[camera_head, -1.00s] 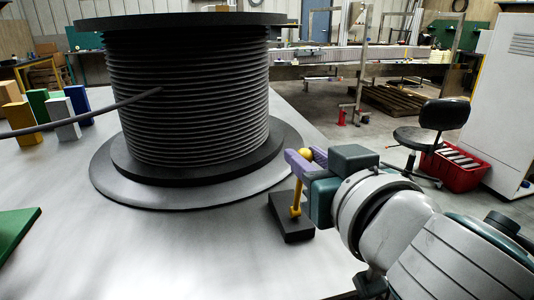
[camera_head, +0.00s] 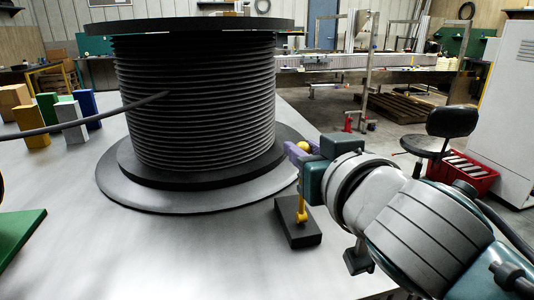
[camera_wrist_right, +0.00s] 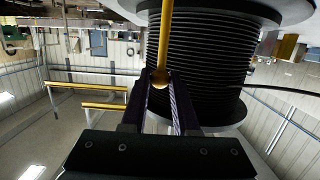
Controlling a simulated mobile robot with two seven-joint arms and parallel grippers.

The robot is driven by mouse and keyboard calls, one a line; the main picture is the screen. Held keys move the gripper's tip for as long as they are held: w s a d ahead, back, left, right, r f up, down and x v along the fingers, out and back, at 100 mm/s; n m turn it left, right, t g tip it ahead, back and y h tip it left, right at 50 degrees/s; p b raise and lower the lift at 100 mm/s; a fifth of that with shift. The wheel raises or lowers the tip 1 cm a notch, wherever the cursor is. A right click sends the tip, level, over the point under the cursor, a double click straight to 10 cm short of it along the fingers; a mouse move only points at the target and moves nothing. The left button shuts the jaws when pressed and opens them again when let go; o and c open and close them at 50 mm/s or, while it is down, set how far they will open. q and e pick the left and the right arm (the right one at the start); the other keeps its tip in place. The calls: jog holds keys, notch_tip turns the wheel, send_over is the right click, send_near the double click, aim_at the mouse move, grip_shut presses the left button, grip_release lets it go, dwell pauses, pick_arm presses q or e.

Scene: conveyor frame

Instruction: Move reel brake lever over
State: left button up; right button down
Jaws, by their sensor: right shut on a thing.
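The reel brake lever (camera_head: 300,190) is a thin yellow rod with a round yellow knob (camera_head: 304,147). It rises nearly upright from a black base block (camera_head: 298,236) on the table, just right of the reel. My right gripper (camera_head: 298,154) has purple fingers at the knob and is shut on the lever's top end. In the right wrist view, the rod (camera_wrist_right: 166,35) runs to the knob at the fingertips (camera_wrist_right: 162,82). The large black ribbed reel (camera_head: 195,105) stands on a grey disc. My left gripper is not in view.
A dark cable (camera_head: 90,115) sticks out left from the reel. Coloured blocks (camera_head: 71,122) stand behind it. A green board (camera_head: 18,238) lies at the left edge. The grey table top (camera_head: 150,250) in front of the reel is clear. A chair (camera_head: 450,120) and red crate (camera_head: 460,176) stand beyond.

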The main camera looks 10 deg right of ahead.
jog(key=shift+w, duration=0.2)
jog(key=shift+w+f+b, duration=0.25)
jog(key=shift+w+b, duration=0.2)
jog(key=shift+w, duration=0.05)
jog(key=shift+w+f+b, duration=0.2)
jog(key=shift+w+b, duration=0.35)
jog(key=shift+w, duration=0.45)
jog(key=c, duration=0.6)
grip_release()
